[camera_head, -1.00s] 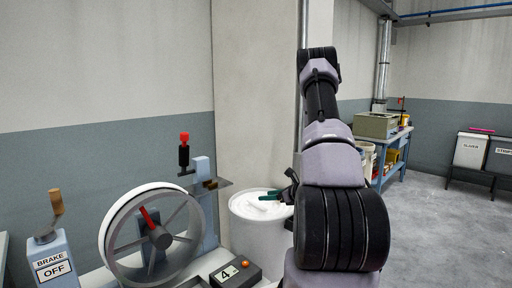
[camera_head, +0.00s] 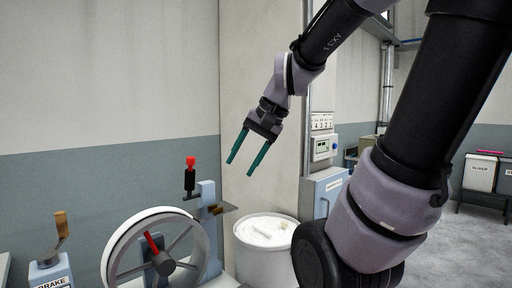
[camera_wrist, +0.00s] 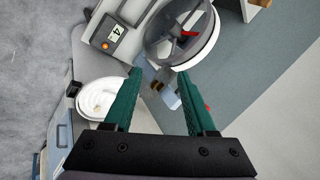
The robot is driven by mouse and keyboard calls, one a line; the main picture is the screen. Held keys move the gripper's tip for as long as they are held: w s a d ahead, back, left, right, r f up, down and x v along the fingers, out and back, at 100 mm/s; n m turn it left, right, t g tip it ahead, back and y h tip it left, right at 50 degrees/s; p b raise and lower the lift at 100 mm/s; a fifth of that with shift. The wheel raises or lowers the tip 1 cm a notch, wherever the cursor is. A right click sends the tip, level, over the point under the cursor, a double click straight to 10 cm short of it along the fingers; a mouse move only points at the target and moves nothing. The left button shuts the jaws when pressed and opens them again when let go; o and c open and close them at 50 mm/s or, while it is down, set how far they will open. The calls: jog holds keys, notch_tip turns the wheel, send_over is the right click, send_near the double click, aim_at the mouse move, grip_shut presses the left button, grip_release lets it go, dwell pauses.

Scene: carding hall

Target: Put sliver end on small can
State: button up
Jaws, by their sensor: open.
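A white can (camera_head: 262,262) stands at the lower middle, right of the wheel machine, with pale coiled sliver (camera_head: 262,229) on top. A small beige bit lies at the right of the coil; I cannot tell whether it is the sliver end. My gripper (camera_head: 242,167) is open and empty, its green fingers pointing down and left, well above the can and apart from it.
A wheel machine (camera_head: 117,238) with a red-topped lever (camera_head: 190,178) stands left of the can. A brake box (camera_head: 50,274) is at the far left. A blue cabinet (camera_head: 322,192) stands behind the can. A numbered box (camera_wrist: 112,35) shows in the wrist view.

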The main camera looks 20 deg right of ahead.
jog(key=s+r+n+t, duration=0.1)
jog(key=s+d+r+h, duration=0.1)
jog(key=s+d+r+n+t+h, duration=0.1)
jog(key=shift+s+r+n+t, duration=0.1)
jog(key=shift+r+n+t, duration=0.2)
